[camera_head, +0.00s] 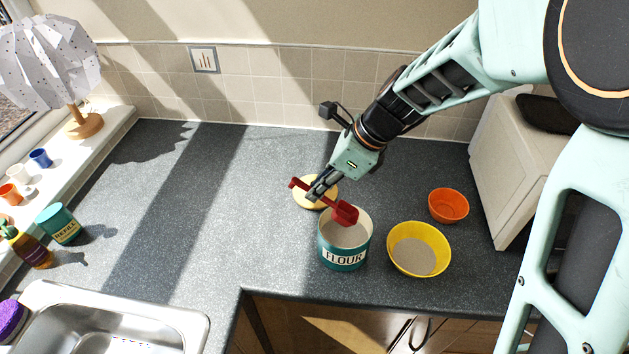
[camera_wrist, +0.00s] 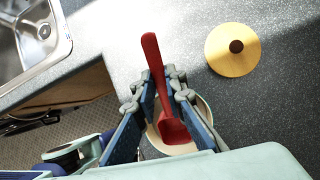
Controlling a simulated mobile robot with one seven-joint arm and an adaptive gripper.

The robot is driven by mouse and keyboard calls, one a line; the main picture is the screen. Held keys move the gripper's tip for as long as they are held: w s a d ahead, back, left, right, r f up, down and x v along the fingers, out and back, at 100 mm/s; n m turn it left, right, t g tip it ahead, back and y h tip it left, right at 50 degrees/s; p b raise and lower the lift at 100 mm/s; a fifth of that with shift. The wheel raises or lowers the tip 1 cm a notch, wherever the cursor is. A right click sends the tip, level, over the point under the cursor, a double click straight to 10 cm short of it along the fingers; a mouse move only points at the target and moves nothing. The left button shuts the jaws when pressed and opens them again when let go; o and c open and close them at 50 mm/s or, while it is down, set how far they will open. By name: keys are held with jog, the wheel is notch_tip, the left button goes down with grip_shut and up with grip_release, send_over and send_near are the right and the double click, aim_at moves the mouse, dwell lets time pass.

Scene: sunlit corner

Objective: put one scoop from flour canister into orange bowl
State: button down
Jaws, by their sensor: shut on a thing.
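The teal flour canister (camera_head: 344,254), labelled FLOUR, stands open on the counter with pale flour inside. My gripper (camera_head: 316,194) is shut on the handle of a red scoop (camera_head: 345,213). The scoop's head is at the canister's mouth, and I cannot tell whether it holds flour. In the wrist view the scoop (camera_wrist: 172,126) lies between the fingers (camera_wrist: 163,92), over the canister's rim (camera_wrist: 203,105). The orange bowl (camera_head: 448,206) stands at the right and looks empty. A round wooden lid (camera_head: 303,197) with a dark knob (camera_wrist: 236,46) lies behind the canister.
A yellow bowl (camera_head: 421,236) with pale contents stands between the canister and the counter's right part, in front of the orange bowl. A white appliance (camera_head: 513,165) stands at the far right. A sink (camera_head: 105,322) is at the front left. The left-middle counter is clear.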

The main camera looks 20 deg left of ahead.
aim_at(320, 199)
jog(key=shift+w+d+f+y, duration=0.1)
jog(key=shift+d+f+y, duration=0.65)
jog(key=shift+f+y, duration=0.05)
jog(key=shift+d+f+b, duration=0.2)
jog(key=shift+f+b, duration=0.55)
jog(key=shift+f, duration=0.8)
jog(key=f, duration=0.1)
jog(key=f+b, duration=0.1)
jog(key=shift+d+f, duration=0.3)
jog(key=shift+f, duration=0.05)
jog(key=shift+a+r+p, duration=0.2)
jog(key=shift+r+p, duration=0.25)
jog(key=shift+p, duration=0.45)
jog(key=shift+a+r+h+p, duration=0.2)
jog(key=shift+a+r+h, duration=0.3)
jog(key=shift+r, duration=0.25)
jog(key=shift+a+r+h+p, duration=0.15)
jog(key=shift+a+r+h, duration=0.2)
jog(key=shift+r+h, duration=0.35)
jog(key=r+h, duration=0.1)
jog(key=a+h, duration=0.1)
jog(key=h, duration=0.1)
jog(key=shift+a+r, duration=0.3)
jog(key=shift+r, duration=0.05)
jog(key=shift+a+r+h, duration=0.2)
jog(key=shift+r+h, duration=0.15)
jog(key=shift+h, duration=0.75)
